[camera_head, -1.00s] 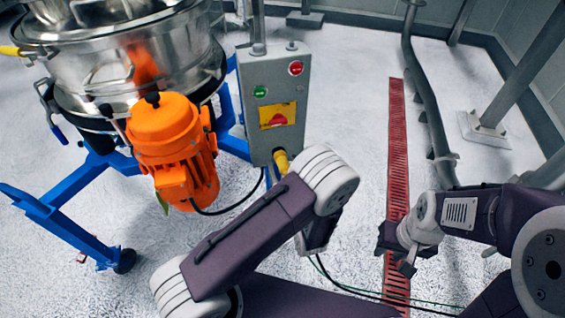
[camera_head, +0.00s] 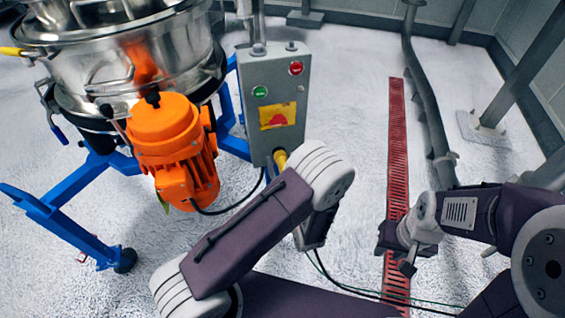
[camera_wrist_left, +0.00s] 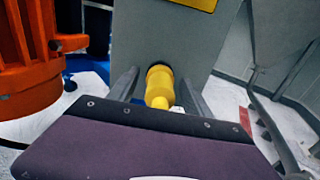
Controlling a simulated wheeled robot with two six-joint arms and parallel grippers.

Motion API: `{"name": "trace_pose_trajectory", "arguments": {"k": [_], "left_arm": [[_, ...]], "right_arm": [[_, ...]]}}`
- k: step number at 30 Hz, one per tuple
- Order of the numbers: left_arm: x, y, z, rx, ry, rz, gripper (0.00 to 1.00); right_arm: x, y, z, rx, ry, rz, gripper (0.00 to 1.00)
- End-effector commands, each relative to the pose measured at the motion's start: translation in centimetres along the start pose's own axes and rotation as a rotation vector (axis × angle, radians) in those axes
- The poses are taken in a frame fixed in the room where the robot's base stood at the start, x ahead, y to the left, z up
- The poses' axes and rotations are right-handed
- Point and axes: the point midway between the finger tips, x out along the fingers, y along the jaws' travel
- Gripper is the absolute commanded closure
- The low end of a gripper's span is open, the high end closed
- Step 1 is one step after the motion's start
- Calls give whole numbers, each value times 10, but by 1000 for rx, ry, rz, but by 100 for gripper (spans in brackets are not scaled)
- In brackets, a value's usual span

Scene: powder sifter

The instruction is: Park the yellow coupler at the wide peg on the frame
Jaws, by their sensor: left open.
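The yellow coupler (camera_head: 281,158) sits at the underside of the grey control box, partly hidden by my left arm in the head view. In the left wrist view the coupler (camera_wrist_left: 160,86) points down from the box's lower edge. My left gripper (camera_wrist_left: 162,84) is open, with one finger on each side of the coupler; whether they touch it I cannot tell. In the head view that gripper is mostly hidden by its own arm. My right gripper (camera_head: 399,255) hangs at the right, away from the coupler. The blue frame (camera_head: 68,222) stands at the left; I cannot make out the wide peg.
The grey control box (camera_head: 274,95) has green and red buttons. The orange motor (camera_head: 172,140) and steel sifter (camera_head: 130,60) stand left of it. A black cable (camera_head: 240,205) runs from the motor to the box. A red floor grate (camera_head: 397,150) and grey pipe lie right.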

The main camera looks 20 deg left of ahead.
Motion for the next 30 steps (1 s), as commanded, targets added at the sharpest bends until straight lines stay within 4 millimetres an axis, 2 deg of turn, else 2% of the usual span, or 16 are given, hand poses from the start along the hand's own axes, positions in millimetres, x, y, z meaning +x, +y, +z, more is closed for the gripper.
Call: {"name": "trace_pose_trajectory", "arguments": {"k": [17, 23, 24, 30], "left_arm": [[0, 0, 0, 0, 0, 0, 42], [0, 0, 0, 0, 0, 1, 95], [0, 0, 0, 0, 0, 1, 100], [-1, 1, 0, 1, 0, 2, 100]], "right_arm": [[-1, 0, 0, 0, 0, 0, 67], [-1, 0, 0, 0, 0, 0, 67], [-1, 0, 0, 0, 0, 0, 67], [-2, 0, 0, 0, 0, 0, 67]]}}
